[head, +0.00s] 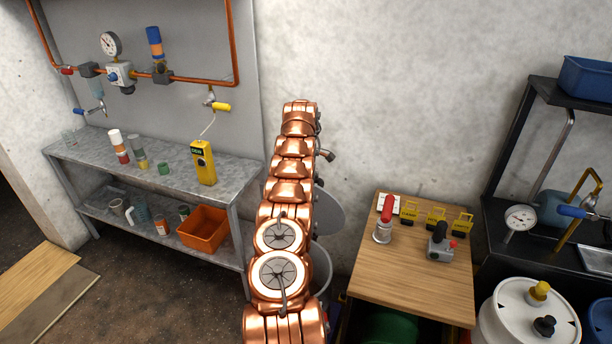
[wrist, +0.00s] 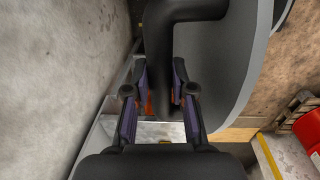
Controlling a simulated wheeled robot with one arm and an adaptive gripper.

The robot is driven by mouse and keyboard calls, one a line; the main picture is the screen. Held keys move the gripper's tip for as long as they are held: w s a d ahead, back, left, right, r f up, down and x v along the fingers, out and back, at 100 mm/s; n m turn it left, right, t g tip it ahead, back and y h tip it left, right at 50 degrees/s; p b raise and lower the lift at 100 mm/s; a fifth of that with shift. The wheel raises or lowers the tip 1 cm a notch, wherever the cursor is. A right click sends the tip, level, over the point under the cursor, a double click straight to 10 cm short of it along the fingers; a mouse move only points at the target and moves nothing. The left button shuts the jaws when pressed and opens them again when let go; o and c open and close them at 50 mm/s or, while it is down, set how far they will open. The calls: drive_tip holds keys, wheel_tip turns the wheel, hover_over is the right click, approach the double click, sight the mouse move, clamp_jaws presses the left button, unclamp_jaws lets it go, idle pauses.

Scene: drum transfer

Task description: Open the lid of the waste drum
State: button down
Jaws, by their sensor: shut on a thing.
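The waste drum's lid shows as a grey disc (head: 328,212) partly hidden behind my copper arm in the head view. It stands tilted up above a grey drum (head: 322,268), which is also mostly hidden by my arm. In the wrist view the lid (wrist: 238,60) fills the upper right, with a thick black curved handle (wrist: 185,12) beside it. My gripper (wrist: 160,98) is shut on the handle's dark bar, which passes between its fingers. The gripper's fingertips are hidden in the head view.
A wooden-topped table (head: 400,275) with a red-handled device (head: 384,220) stands right of the drum. A metal bench (head: 110,160) with cups and a yellow meter (head: 203,162) stands left. A white drum (head: 525,318) is at the lower right. The wall is close behind my arm.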

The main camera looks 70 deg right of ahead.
idle(0.5)
drive_tip(key=c, duration=1)
unclamp_jaws()
